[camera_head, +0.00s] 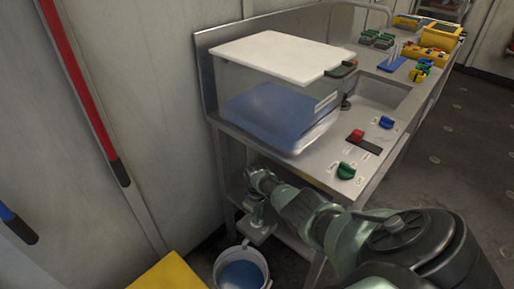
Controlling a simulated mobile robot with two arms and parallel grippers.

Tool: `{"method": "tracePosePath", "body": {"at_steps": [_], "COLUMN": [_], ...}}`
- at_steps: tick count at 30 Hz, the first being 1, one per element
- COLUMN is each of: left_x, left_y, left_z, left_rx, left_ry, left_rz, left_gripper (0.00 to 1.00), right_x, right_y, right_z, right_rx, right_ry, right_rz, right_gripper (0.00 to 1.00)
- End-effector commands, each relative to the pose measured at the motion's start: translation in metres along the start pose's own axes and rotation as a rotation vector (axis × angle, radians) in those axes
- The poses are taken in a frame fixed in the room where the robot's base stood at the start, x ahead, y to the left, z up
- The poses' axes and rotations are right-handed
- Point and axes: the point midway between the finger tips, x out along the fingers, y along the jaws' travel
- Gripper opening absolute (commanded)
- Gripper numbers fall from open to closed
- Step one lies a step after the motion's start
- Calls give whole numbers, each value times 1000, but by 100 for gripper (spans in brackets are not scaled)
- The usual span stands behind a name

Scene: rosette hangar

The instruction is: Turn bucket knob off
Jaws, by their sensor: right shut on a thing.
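The bench carries a green knob (346,170) at its front edge, a red knob (357,135) and a blue knob (386,122). I cannot read which one is the bucket knob. A pale bucket (218,265) with blue liquid inside is at the bottom of the view, below the bench's front left. My right gripper (258,230) points down just above the bucket's rim and is shut, apparently on the bucket's handle; the grip itself is small and unclear. My left gripper is not in view.
A clear tank (262,78) with a white lid and blue liquid stands on the metal bench (377,180), behind the knobs. Blue and yellow items lie farther along the bench. A yellow object (168,273) is left of the bucket. Dark floor (462,155) is free at right.

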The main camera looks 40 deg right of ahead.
Motion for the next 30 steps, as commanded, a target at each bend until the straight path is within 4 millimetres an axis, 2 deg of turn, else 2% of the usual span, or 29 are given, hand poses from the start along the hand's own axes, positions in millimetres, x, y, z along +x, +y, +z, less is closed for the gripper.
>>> {"method": "tracePosePath", "body": {"at_steps": [9,24,25,26,27,30], "left_x": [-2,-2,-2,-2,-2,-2], "left_y": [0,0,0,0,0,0], "left_z": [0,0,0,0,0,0], "left_rx": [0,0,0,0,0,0], "left_ry": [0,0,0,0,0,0], "left_rz": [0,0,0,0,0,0], "left_gripper": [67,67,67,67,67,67], "right_x": [-1,-1,-1,-1,-1,0], "right_y": [0,0,0,0,0,0], "right_z": [-1,-1,-1,-1,-1,0], "right_rx": [100,116,116,116,115,115], "right_ry": [1,2,2,2,2,1], "right_rz": [0,0,0,0,0,0], "right_gripper": [0,0,21,29,35,35]}}
